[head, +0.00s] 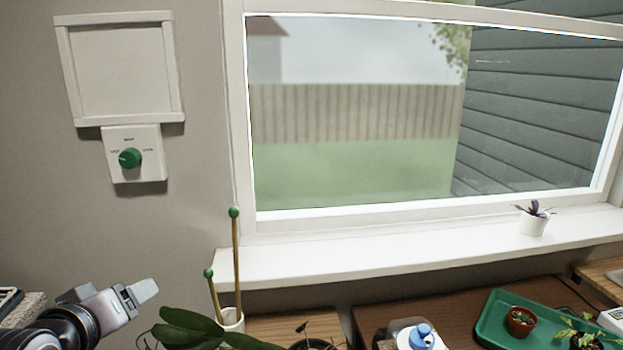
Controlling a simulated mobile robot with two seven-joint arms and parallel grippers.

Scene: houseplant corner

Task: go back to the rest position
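My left gripper (146,290) is at the lower left, in front of the grey wall. Its light fingertips point right and slightly up. I see it nearly side-on, and I cannot tell whether the fingers are apart; nothing shows held at the tips. My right gripper is not in view.
A leafy plant (186,329) and a white pot (231,320) with green-tipped stakes (236,260) stand right of my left gripper. A green tray (492,330) holds a small terracotta pot (521,321). A white pot (533,224) stands on the windowsill (400,258). A green dial (130,158) is on the wall.

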